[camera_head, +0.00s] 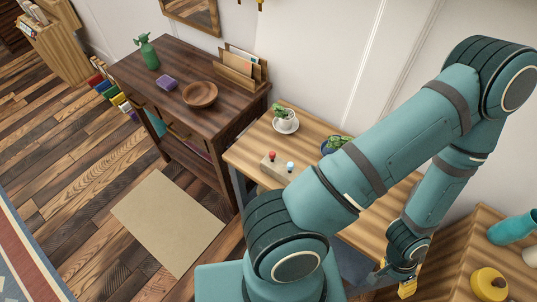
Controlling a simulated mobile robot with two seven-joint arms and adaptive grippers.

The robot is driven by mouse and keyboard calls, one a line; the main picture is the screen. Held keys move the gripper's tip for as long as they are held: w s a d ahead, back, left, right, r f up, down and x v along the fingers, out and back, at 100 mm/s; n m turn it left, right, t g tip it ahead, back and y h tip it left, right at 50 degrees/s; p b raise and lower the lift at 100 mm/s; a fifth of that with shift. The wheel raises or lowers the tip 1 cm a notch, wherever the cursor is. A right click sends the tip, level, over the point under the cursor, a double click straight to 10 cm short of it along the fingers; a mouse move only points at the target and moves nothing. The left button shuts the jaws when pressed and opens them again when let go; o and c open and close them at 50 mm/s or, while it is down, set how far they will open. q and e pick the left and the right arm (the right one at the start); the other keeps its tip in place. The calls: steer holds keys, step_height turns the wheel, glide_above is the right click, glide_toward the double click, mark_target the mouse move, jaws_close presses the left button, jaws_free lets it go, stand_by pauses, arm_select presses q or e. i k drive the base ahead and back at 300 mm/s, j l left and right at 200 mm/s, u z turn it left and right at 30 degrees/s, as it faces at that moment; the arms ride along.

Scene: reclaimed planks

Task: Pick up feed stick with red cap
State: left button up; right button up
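The feed stick with the red cap (272,155) stands in a small pale block (274,168) on the light wooden table (248,153). A second stick with a light blue cap (290,166) stands in the same block, to the right of the red one. My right gripper (398,276) hangs low at the right, with yellow parts at its end, well apart from the block. Its finger gap is not clear, and I see nothing held in it. My large teal arm hides part of the table. My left gripper is not in view.
A potted plant on a white saucer (285,126) stands behind the block, and another plant (337,143) is partly behind my arm. A dark shelf unit (190,62) holds a bowl (200,94). A side table at right holds a yellow pot (489,285) and teal vessel (513,228).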

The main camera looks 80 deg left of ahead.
mark_target(272, 154)
steer(key=u, duration=2.65)
